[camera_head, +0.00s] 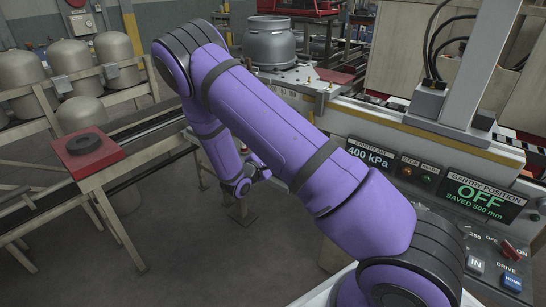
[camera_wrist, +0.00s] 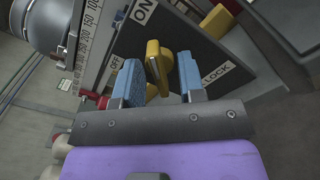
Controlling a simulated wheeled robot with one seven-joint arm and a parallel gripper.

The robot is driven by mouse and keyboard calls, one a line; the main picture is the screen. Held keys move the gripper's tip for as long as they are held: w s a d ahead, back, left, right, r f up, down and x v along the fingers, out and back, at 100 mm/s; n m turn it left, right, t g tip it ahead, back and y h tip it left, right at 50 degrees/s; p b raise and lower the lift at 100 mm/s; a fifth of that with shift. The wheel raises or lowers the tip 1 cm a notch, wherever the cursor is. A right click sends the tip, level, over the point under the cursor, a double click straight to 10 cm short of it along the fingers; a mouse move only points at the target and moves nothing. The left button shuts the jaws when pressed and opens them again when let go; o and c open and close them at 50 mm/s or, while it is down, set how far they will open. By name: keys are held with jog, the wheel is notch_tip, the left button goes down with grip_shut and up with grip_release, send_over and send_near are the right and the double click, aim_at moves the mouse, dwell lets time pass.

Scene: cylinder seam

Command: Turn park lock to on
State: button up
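In the wrist view, a yellow knob (camera_wrist: 155,68) stands out from a dark panel (camera_wrist: 180,30). A white "ON" label (camera_wrist: 143,11) is above it, an "OFF" label (camera_wrist: 115,62) is to its left, and a label ending in "LOCK" (camera_wrist: 215,75) is to its right. My gripper (camera_wrist: 159,72) has blue-padded fingers on either side of the knob. A gap shows on the right, and the left finger is close to the knob; contact cannot be told. In the head view my purple arm hides the knob and the fingers.
Another yellow part (camera_wrist: 216,20) is near the panel's top right. A red part (camera_wrist: 95,98) is left of my fingers. Grey floor is open at lower left.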

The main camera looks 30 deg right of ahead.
jog(key=v, duration=1)
jog(key=shift+a, duration=0.35)
jog(key=shift+s, duration=0.15)
jog(key=s+d+r+m+g+y, duration=0.2)
jog(key=s+r+m+g+y, duration=0.3)
jog(key=r, duration=0.6)
jog(key=s+d+r+m+g+y, duration=0.3)
jog(key=s+r+m, duration=0.1)
jog(key=s+r, duration=0.5)
jog(key=s+a+r+m+t+y, duration=0.2)
jog(key=s+r+t+y, duration=0.1)
jog(key=s+r, duration=0.4)
jog(key=s+a+r+m+t+y, duration=0.1)
jog(key=s+a+r+t+y, duration=0.2)
jog(key=s+r+y, duration=0.3)
jog(key=shift+s+a+r+m+t, duration=0.15)
jog(key=shift+s+r+m+t, duration=0.35)
jog(key=shift+s+r, duration=0.95)
